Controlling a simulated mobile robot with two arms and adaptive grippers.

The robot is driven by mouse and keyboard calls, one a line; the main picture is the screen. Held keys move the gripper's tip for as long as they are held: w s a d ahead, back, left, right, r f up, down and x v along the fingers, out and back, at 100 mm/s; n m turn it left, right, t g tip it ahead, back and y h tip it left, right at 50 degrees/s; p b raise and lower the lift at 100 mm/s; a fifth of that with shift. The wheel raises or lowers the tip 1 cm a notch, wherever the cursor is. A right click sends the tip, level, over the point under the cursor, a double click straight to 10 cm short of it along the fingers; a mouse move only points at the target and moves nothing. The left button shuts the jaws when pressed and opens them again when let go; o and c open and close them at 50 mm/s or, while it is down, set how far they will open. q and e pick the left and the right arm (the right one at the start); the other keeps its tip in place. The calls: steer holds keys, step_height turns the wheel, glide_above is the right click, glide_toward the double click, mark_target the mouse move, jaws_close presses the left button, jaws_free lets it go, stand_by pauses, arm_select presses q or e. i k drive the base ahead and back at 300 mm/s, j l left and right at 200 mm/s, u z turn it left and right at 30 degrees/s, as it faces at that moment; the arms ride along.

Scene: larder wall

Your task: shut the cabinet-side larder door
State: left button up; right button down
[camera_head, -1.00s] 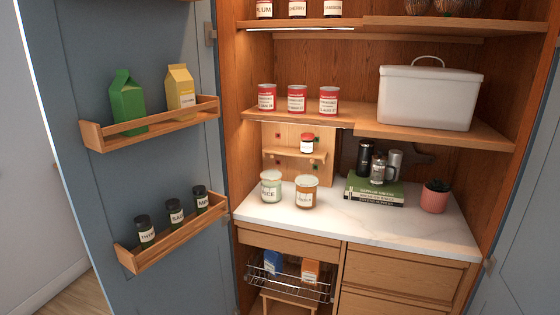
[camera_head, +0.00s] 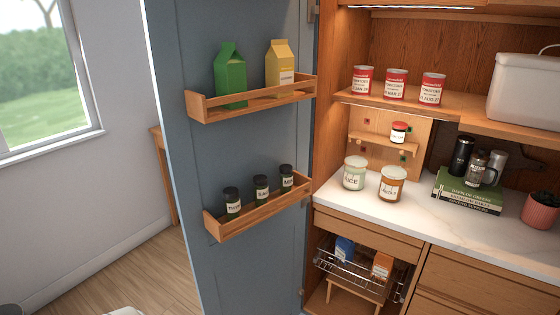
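A tall blue-grey larder door (camera_head: 245,155) stands wide open on the left side of the larder, its inner face toward me. It is hinged at the larder's left upright (camera_head: 325,120). Its upper wooden rack (camera_head: 255,106) holds a green carton (camera_head: 230,78) and a yellow carton (camera_head: 280,68). Its lower rack (camera_head: 262,214) holds three dark spice jars, one of them here (camera_head: 261,190). The other door is out of view, and I cannot tell from the frames which door is called cabinet-side. Neither gripper is in view.
Inside the larder, tomato cans (camera_head: 396,85) and a white bin (camera_head: 525,90) stand on a shelf. A wire basket (camera_head: 360,275) sits below. Bare floor (camera_head: 150,270) shows left of the door.

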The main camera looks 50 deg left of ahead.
mark_target(251, 264)
steer(key=j+z, duration=0.1)
steer(key=j, duration=0.4)
steer(key=j+z, duration=0.15)
steer(key=j, duration=0.35)
steer(key=k+j+z, duration=0.1)
steer(key=j, duration=0.35)
steer(key=k+j+z, duration=0.1)
steer(key=j, duration=0.4)
steer(key=k+j+z, duration=0.15)
steer(key=j, duration=0.3)
steer(key=k+j, duration=0.1)
steer(key=j, duration=0.35)
steer(key=k+j, duration=0.1)
steer(key=j, duration=0.85)
steer(key=k+j, duration=0.15)
steer(key=j, duration=0.3)
